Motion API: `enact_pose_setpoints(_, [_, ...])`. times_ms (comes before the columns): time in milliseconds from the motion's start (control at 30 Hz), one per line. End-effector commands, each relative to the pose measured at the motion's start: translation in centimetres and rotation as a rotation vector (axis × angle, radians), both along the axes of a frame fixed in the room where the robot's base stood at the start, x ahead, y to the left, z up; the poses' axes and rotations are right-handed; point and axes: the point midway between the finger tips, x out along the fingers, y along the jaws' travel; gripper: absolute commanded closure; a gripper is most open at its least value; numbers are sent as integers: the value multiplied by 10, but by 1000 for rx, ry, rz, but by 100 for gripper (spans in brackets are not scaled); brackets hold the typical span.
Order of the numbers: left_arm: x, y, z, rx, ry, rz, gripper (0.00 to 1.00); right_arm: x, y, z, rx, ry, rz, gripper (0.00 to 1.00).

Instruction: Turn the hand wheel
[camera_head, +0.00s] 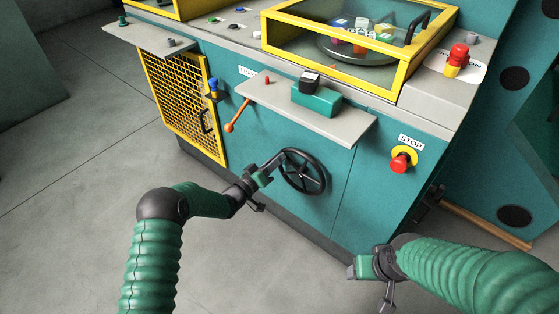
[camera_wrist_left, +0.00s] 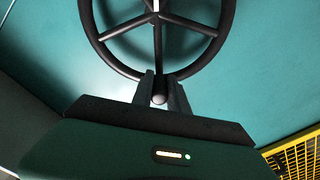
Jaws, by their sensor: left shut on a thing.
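The black hand wheel (camera_head: 322,183) is on the teal front of the machine, below the grey shelf. My left gripper (camera_head: 274,165) reaches it at the upper left of its rim. In the left wrist view the wheel (camera_wrist_left: 92,42) fills the top, with its spokes and rim visible. There my left gripper's fingers (camera_wrist_left: 160,90) are shut around a round-ended part of the wheel at the rim. I cannot tell whether it is a separate handle or the rim itself. My right gripper (camera_head: 386,292) is at the lower right, away from the wheel; its finger opening is unclear.
A grey shelf (camera_head: 342,125) juts out above the wheel with a teal and black block (camera_head: 316,96) on it. An orange lever (camera_head: 235,118) is at the left. A red stop button (camera_head: 400,162) is at the right. A yellow mesh guard (camera_head: 180,105) stands further left.

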Motion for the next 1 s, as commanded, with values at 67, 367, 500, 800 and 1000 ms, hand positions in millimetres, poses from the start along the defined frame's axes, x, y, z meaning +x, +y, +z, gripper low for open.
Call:
enact_pose_setpoints(67, [2,5,-10,-56,43,5,100,0,0,-7,0,0,0,31])
enact_pose_setpoints(367, [7,12,-34,-286,209,6,100,0,0,-25,0,0,0,31])
enact_pose_setpoints(500, [8,13,-46,-393,287,5,100,0,0,-34,0,0,0,31])
enact_pose_setpoints(800, [7,12,-71,-621,452,7,100,0,0,-53,0,0,0,31])
enact_pose_setpoints(1000, [6,11,-83,-748,545,9,100,0,0,-63,0,0,0,31])
